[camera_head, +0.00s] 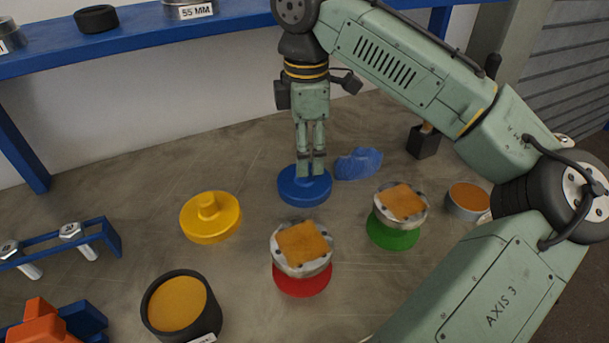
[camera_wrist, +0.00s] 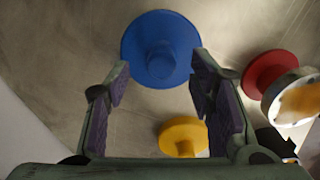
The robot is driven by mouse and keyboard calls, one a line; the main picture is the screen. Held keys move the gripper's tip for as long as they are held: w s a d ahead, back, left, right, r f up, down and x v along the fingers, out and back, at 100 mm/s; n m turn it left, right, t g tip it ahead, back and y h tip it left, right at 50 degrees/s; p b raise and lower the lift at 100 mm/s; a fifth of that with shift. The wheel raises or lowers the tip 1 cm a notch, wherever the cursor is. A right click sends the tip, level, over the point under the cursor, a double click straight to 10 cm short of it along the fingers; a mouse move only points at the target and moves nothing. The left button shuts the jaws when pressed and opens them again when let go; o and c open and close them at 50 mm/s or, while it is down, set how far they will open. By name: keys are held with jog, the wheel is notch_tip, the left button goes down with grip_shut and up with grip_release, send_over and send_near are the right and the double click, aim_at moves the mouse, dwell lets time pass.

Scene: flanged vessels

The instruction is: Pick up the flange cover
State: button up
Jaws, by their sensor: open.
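Two flange covers with a central knob lie on the table. The blue flange cover (camera_head: 291,195) is directly below my gripper (camera_head: 311,168); the yellow flange cover (camera_head: 208,222) lies to its left. In the wrist view, the blue cover (camera_wrist: 160,35) fills the upper middle, its knob in line with the gap between the fingertips. My gripper (camera_wrist: 160,72) is open and empty, pointing down, with one finger on each side of the knob. Whether the tips reach down beside the knob is hard to tell. The yellow cover also shows in the wrist view (camera_wrist: 180,132).
A red-based flanged vessel (camera_head: 302,283) and a green-based one (camera_head: 393,236) stand front right of the blue cover, orange material on top. A blue crumpled cloth (camera_head: 359,163) lies close right of it. A black pot (camera_head: 205,305) stands front left; a shelf (camera_head: 150,33) runs behind.

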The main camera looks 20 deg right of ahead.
jog(key=shift+s+f, duration=0.1)
jog(key=shift+f, duration=1.8)
jog(key=shift+c, duration=0.5)
grip_shut()
